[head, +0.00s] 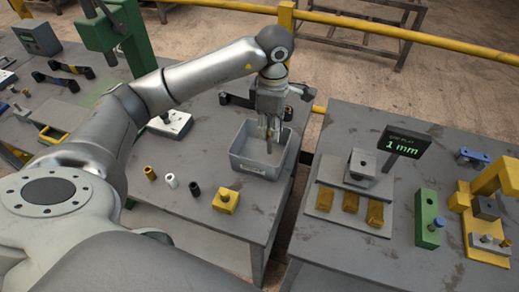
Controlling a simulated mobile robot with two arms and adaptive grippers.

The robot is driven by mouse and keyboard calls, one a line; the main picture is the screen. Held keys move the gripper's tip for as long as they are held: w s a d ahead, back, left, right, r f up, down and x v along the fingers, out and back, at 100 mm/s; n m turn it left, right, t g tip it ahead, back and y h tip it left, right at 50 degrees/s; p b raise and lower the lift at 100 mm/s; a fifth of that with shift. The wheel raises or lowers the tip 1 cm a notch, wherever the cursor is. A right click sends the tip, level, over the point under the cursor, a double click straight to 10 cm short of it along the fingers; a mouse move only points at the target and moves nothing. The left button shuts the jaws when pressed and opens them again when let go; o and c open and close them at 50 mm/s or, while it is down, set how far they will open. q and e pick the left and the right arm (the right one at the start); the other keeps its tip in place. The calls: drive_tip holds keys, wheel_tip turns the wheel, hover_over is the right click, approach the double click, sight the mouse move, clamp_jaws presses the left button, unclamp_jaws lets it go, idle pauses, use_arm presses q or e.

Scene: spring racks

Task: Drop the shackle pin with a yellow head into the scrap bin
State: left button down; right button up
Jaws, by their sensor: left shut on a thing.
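The scrap bin (254,168), a grey open-topped box, stands near the right edge of the middle table. My left gripper (269,128) points down over the bin. It is shut on a slim thing, most likely the shackle pin (269,146), which hangs down at or just inside the bin's opening. The fingers hide much of it, and I cannot make out its yellow head. My right gripper is not in view.
A yellow block (226,201) and small orange, white and black cylinders (172,181) stand in front of the bin. The right table holds a sign (404,142), a green block (429,218) and a yellow press (487,205). A gap separates the tables.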

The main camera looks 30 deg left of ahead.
use_arm(q)
drive_tip(key=w+a+f+n+p, duration=0.1)
drive_tip(key=w+a+n, duration=0.2)
drive_tip(key=a+n, duration=0.75)
drive_tip(key=d+f+n+b, duration=0.3)
drive_tip(key=f, duration=0.3)
drive_tip(key=shift+d+b, duration=0.3)
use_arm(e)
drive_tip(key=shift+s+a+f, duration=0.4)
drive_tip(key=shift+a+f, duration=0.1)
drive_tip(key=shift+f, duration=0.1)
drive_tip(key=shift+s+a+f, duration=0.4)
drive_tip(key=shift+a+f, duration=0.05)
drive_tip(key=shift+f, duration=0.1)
use_arm(q)
drive_tip(key=shift+w, duration=0.1)
drive_tip(key=c, duration=1.4)
unclamp_jaws()
drive_tip(key=shift+c, duration=0.2)
drive_tip(key=shift+o, duration=1.3)
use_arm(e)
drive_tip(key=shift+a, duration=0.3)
